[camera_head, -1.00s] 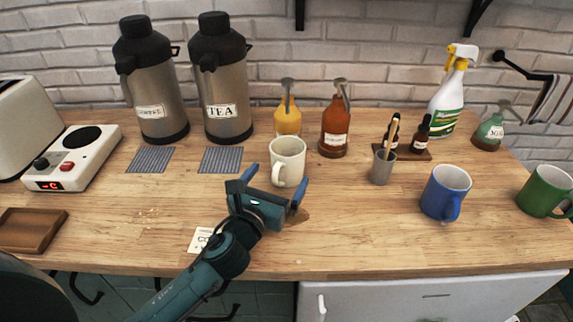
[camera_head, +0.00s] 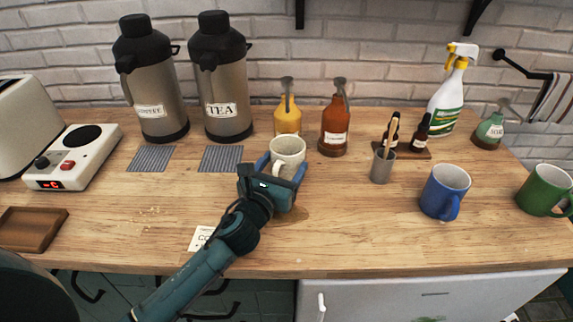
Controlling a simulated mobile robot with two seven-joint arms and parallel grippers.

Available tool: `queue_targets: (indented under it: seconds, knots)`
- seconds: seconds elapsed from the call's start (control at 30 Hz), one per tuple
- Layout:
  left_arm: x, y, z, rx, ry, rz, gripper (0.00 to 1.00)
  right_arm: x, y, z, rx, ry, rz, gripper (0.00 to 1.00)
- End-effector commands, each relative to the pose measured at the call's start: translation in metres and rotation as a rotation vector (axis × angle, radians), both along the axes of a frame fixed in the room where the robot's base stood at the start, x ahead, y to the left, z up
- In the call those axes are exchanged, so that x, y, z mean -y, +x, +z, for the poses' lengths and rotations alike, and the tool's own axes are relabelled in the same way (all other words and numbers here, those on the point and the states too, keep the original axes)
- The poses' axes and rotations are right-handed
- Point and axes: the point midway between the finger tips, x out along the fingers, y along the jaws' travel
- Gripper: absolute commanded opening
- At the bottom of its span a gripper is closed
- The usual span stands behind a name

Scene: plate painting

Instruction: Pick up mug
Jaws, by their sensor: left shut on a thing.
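A cream mug (camera_head: 288,149) stands upright near the middle of the counter in the head view. My left gripper (camera_head: 284,168) reaches it from the front, with one finger on each side of the mug. It is shut on the mug. The gripper body hides the mug's lower part and some of its handle, so I cannot tell whether its base touches the counter. A blue mug (camera_head: 445,192) and a green mug (camera_head: 543,190) stand apart on the right. My right gripper is not in view.
Behind the cream mug stand a yellow bottle (camera_head: 287,119) and a brown pump bottle (camera_head: 334,131). A grey cup (camera_head: 382,165) with sticks is to its right. Coffee (camera_head: 160,95) and tea (camera_head: 222,90) flasks stand at the back left.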

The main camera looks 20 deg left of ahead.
Motion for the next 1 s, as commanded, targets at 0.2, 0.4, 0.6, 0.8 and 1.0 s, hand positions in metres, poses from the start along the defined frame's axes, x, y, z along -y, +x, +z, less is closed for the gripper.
queue_targets:
  seconds: [0.2,0.4,0.6,0.8,1.0]
  knots:
    - [0.000,0.000,0.000,0.000,0.000,0.000,0.42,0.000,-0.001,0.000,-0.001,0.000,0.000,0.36]
    - [0.000,0.000,0.002,0.004,0.000,-0.001,0.29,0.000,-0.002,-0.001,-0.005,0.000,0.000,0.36]
    - [0.000,0.000,0.002,0.004,0.001,-0.001,0.28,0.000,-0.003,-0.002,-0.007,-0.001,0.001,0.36]
    - [0.000,0.000,0.009,0.005,0.000,-0.001,0.28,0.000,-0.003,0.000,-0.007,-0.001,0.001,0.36]
    - [0.000,0.000,0.023,0.007,0.001,-0.002,0.28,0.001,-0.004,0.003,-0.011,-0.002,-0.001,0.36]
